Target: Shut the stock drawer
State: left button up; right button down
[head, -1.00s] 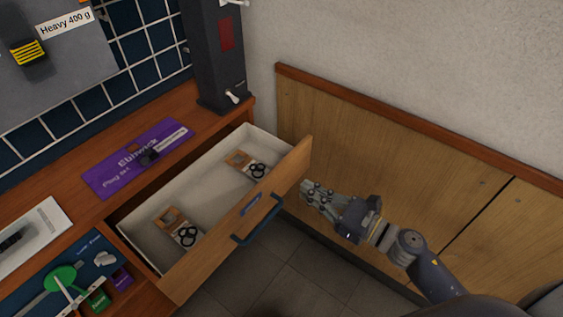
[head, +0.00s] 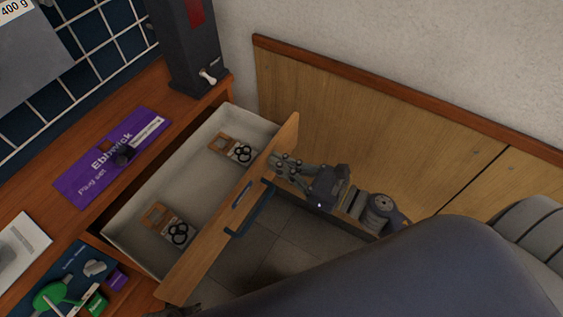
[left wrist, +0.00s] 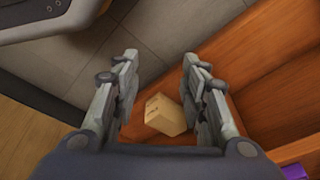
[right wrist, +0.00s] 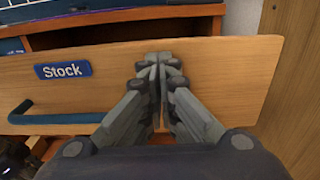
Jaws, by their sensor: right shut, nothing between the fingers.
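The stock drawer (head: 190,170) is pulled out from under the wooden bench. Its wooden front also shows in the right wrist view (right wrist: 100,88), with a blue "Stock" label (right wrist: 63,70) and a blue bar handle (right wrist: 60,118). My right gripper (head: 277,166) is shut and empty, with its fingertips at the outer face of the drawer front, right of the handle. In the right wrist view its closed tips (right wrist: 158,60) overlap the front; I cannot tell whether they touch. My left gripper (left wrist: 157,66) is open, its fingers spread with nothing held.
Two packs, one at the back (head: 238,150) and one nearer (head: 170,225), lie in the drawer. A dark column (head: 185,50) stands on the bench corner. Wood panelling (head: 370,120) closes the right side. A small cardboard box (left wrist: 166,115) lies beyond my left fingers.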

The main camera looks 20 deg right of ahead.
jog(key=p+x, duration=0.1)
jog(key=x, duration=1.1)
jog(key=shift+r, duration=0.15)
jog(key=x, duration=0.7)
jog(key=shift+w+a, duration=0.15)
jog(key=shift+a, duration=0.05)
jog(key=shift+w+a, duration=0.3)
jog(key=shift+w, duration=0.1)
pick_arm(q)
jog(key=shift+s+f, duration=0.4)
jog(key=shift+f, duration=0.35)
jog(key=shift+s, duration=0.15)
pick_arm(e)
jog(key=shift+r, duration=0.15)
pick_arm(q)
jog(key=shift+b, duration=0.3)
pick_arm(e)
jog(key=shift+w+d, duration=0.1)
